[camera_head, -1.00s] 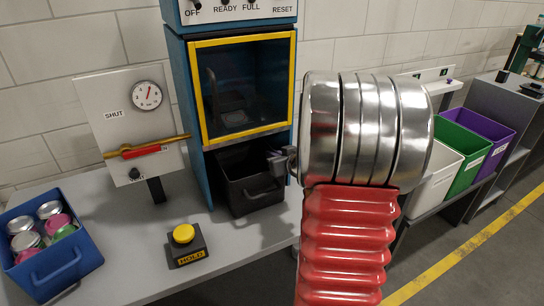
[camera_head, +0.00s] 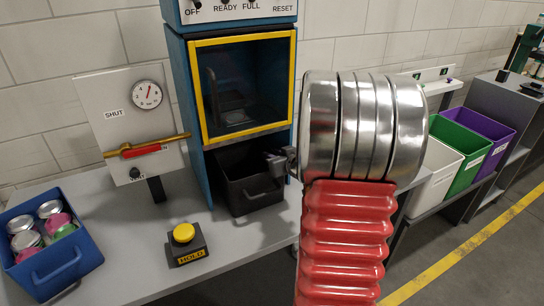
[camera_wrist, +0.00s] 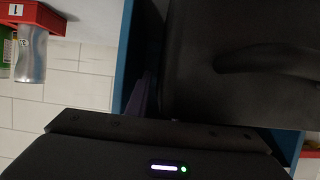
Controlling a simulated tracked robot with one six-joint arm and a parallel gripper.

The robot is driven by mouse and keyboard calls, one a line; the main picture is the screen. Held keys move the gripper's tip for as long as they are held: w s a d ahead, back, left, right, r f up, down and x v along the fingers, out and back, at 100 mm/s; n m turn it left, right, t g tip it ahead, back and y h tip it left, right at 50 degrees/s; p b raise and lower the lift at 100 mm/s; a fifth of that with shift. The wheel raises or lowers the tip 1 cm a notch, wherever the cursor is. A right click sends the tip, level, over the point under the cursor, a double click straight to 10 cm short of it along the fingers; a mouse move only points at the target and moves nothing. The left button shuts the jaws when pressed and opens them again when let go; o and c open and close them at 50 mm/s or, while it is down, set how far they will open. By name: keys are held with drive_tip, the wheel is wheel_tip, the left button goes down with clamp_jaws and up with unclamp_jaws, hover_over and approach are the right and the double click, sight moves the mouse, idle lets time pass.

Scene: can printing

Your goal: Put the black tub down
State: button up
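The black tub (camera_head: 234,190) sits in the open lower bay of the blue machine, upright, with its handle facing front. My gripper (camera_head: 270,158) is at the tub's right rear side, near its rim. The arm partly hides the gripper, and I cannot tell whether its fingers touch the tub. In the wrist view the black tub (camera_wrist: 190,85) fills the upper right, very close, with its curved handle across it. The dark gripper body runs along the bottom there, and the finger gap is not clear.
A yellow HOLD button (camera_head: 184,233) stands on the grey bench in front of the machine. A blue bin (camera_head: 75,262) of cans is at the left. A gauge panel (camera_head: 135,110) stands behind. White, green and purple bins (camera_head: 487,130) are at the right.

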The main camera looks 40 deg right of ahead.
drive_tip(key=shift+r, duration=0.15)
drive_tip(key=v, duration=1.2)
drive_tip(key=shift+a, duration=0.1)
idle(0.6)
